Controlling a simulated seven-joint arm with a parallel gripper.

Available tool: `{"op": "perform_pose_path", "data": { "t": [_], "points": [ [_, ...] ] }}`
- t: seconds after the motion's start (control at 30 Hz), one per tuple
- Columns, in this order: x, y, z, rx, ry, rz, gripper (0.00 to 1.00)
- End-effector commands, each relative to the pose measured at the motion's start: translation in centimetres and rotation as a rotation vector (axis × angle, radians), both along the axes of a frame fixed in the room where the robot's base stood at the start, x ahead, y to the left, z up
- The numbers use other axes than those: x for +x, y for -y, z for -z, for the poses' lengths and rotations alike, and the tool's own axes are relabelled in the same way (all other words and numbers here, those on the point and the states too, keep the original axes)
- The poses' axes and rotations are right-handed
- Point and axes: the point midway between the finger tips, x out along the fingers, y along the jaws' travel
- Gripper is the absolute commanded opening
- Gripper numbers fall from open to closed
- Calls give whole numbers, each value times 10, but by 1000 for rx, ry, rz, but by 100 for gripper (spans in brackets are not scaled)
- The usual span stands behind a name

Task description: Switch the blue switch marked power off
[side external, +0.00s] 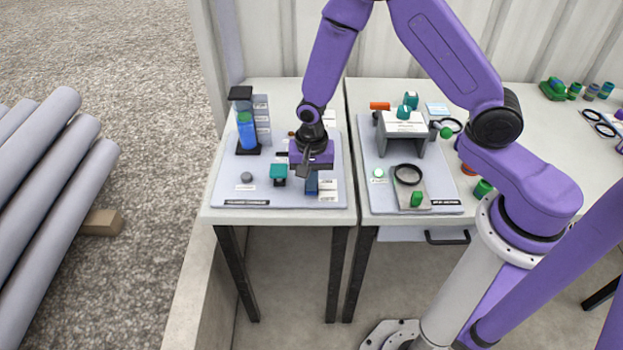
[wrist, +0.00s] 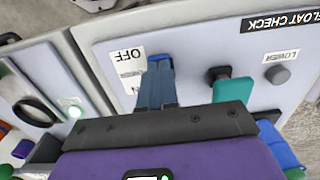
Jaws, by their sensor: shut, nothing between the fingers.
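The blue switch (side external: 312,184) stands near the front right of the left panel, beside small white labels. In the wrist view a bright blue part of the switch (wrist: 158,58) shows just beyond my fingertips, next to a label reading OFF (wrist: 126,56). My gripper (side external: 304,172) is shut and empty, pointing down at the switch. In the wrist view the closed fingers of my gripper (wrist: 159,72) reach to the switch and hide most of it. I cannot tell whether they touch it, nor which way it is set.
A teal handle on a black base (side external: 278,172) and a grey button (side external: 247,176) marked LOWER sit left of the switch. A column with blue and green parts (side external: 246,130) stands behind. The right panel holds a grey bridge-shaped stand (side external: 402,133) and a black ring (side external: 408,174).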

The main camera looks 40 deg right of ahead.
Motion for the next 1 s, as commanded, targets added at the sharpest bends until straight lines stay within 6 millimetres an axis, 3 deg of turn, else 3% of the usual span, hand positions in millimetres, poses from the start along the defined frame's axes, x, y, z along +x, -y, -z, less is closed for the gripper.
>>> {"op": "perform_pose_path", "data": {
  "t": [0.63,1.0],
  "points": [
    [-2,-1,6,-1,-2,-1,0],
    [9,9,2,1,2,3,0]
  ]
}}
